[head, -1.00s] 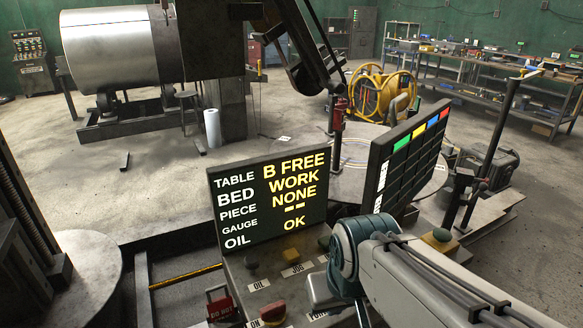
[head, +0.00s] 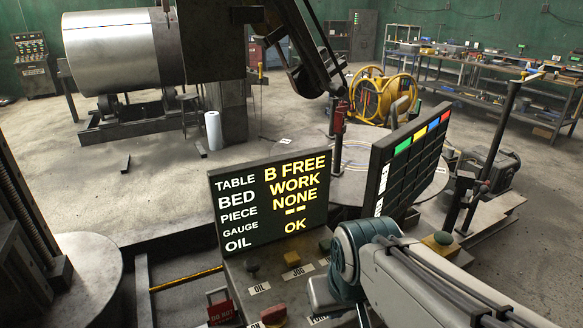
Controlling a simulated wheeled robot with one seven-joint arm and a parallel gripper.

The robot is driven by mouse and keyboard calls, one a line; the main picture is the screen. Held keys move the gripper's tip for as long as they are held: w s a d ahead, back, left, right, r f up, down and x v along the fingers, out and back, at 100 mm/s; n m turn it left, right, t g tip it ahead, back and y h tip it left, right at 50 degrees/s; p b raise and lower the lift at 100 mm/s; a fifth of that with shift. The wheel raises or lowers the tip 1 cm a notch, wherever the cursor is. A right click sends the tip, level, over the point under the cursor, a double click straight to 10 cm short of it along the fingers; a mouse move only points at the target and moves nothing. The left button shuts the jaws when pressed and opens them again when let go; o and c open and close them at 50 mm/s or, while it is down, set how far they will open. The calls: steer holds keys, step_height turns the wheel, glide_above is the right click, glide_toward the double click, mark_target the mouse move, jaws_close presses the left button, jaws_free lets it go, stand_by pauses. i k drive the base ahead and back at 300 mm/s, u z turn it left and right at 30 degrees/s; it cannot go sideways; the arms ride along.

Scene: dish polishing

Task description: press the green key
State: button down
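The control console (head: 262,287) stands at the bottom middle, below a black display (head: 268,207) with white and yellow words. A dark, dull green key (head: 252,264) sits on it above the label OIL. A yellow key (head: 292,258) sits above the label JOG. Another dark greenish key (head: 325,244) is at the right, close to my arm. A red key (head: 273,315) is near the bottom edge. My arm (head: 360,255) reaches over the console's right side and hides part of it.
A second panel (head: 410,165) with green, yellow, blue and red top cells stands just behind my arm. A red tag (head: 221,312) is at the console's lower left. A round table (head: 345,160) lies behind.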

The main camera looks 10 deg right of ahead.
mark_target(324, 245)
steer(key=k, duration=1.3)
steer(key=u, duration=0.6)
steer(key=i, duration=1.45)
steer(key=z, duration=0.75)
